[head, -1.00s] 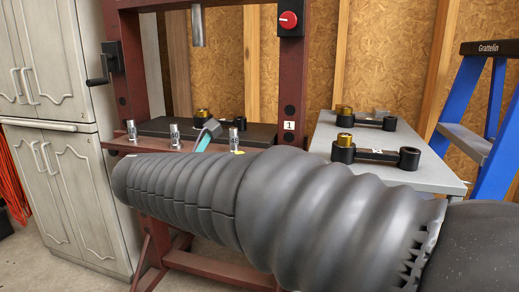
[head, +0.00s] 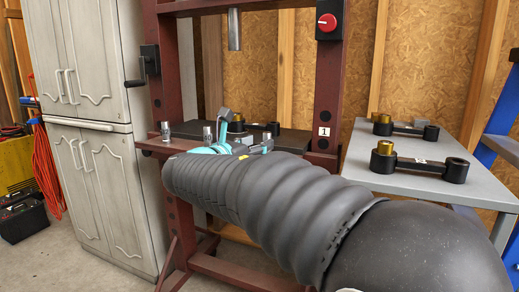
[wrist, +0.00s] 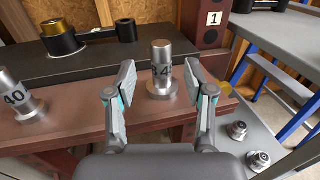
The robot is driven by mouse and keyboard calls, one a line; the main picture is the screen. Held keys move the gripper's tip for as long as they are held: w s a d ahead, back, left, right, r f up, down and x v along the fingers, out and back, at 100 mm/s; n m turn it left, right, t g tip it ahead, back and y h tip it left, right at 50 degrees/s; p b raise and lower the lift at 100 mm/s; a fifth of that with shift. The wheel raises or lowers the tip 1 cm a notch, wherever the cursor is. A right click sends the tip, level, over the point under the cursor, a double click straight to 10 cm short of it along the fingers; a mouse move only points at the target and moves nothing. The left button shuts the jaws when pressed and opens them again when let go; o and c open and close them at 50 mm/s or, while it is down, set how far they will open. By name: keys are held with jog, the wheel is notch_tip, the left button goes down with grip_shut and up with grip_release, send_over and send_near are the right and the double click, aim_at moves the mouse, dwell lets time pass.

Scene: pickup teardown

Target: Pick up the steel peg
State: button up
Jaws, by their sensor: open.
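A steel peg (wrist: 161,72) with a dark number, its first digit unclear and the last 4, stands upright on a round flange on the red-brown press beam. My gripper (wrist: 159,88) is open, with one finger on each side of this peg in the wrist view. I cannot tell whether either finger touches it. Another steel peg (wrist: 17,95), marked 40, stands to the left. In the head view, steel pegs (head: 166,131) (head: 207,134) stand along the beam, and my gripper (head: 238,143) is at its right part, partly hidden by my arm.
A black plate (wrist: 90,62) with a black link and brass bushing (wrist: 58,35) lies behind the beam. Two small steel parts (wrist: 237,130) (wrist: 259,160) lie lower right. A grey table (head: 370,172) holds black links (head: 420,163). A red press upright (head: 328,80) stands near the gripper.

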jog(key=shift+f+x, duration=0.2)
jog(key=shift+x, duration=1.15)
jog(key=shift+f+x, duration=0.25)
jog(key=shift+x, duration=1.05)
grip_shut()
